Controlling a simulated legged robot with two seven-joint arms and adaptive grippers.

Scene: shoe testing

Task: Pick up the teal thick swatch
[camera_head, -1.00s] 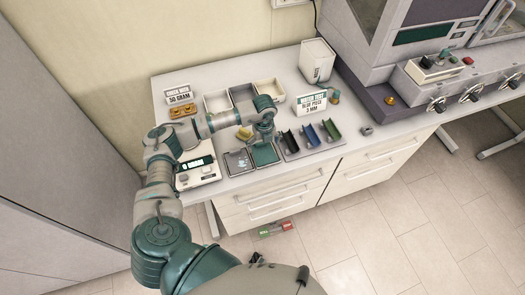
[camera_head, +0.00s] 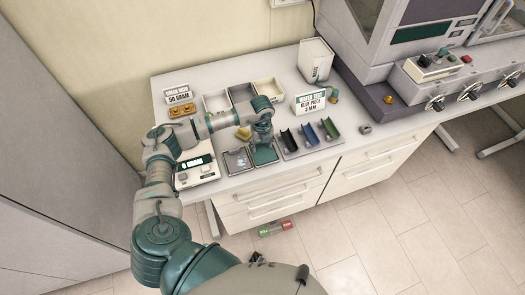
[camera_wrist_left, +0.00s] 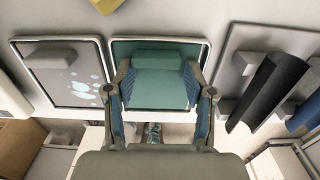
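The teal thick swatch (camera_wrist_left: 160,88) shows between the two fingers of my left gripper (camera_wrist_left: 158,78) in the left wrist view. The fingers lie along its left and right sides and appear shut on it. It has a raised teal block at its far end. Behind it is a metal-rimmed tray (camera_wrist_left: 205,45), wider than the swatch. In the head view my left gripper (camera_head: 263,128) points down over this tray, and the teal swatch (camera_head: 263,153) shows below it, partly hidden. My right gripper is not in view.
A grey patterned swatch lies in the tray on the left (camera_head: 238,161). A scale (camera_head: 197,172) stands further left. Black, blue (camera_head: 309,133) and green holders stand to the right. Open bins (camera_head: 216,102) and a sign (camera_head: 310,102) stand behind.

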